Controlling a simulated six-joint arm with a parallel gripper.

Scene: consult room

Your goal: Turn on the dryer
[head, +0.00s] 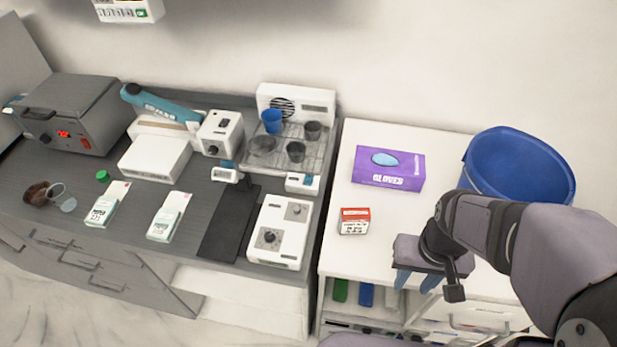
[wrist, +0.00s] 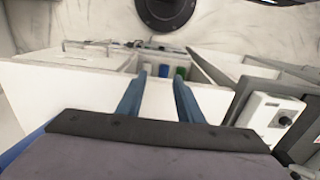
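A white unit (head: 317,98) with a round fan grille and a wire rack stands at the back right of the grey counter; it looks like the dryer. A blue cup (head: 271,121) and several dark cups stand on its rack. A small white box with a blue part (head: 302,182) sits at its front right corner; I cannot tell whether it is a switch. My gripper (head: 415,283) is at the front edge of the white cabinet, right of the unit and well apart from it. Its blue fingers point down, open and empty, also in the wrist view (wrist: 160,78).
A purple box (head: 388,181), a small red-and-white box (head: 354,222) and a blue bin (head: 520,165) stand on the white cabinet. A white device with knobs (head: 281,232) is left of it. A grey heater (head: 75,110) with a red display is at far left.

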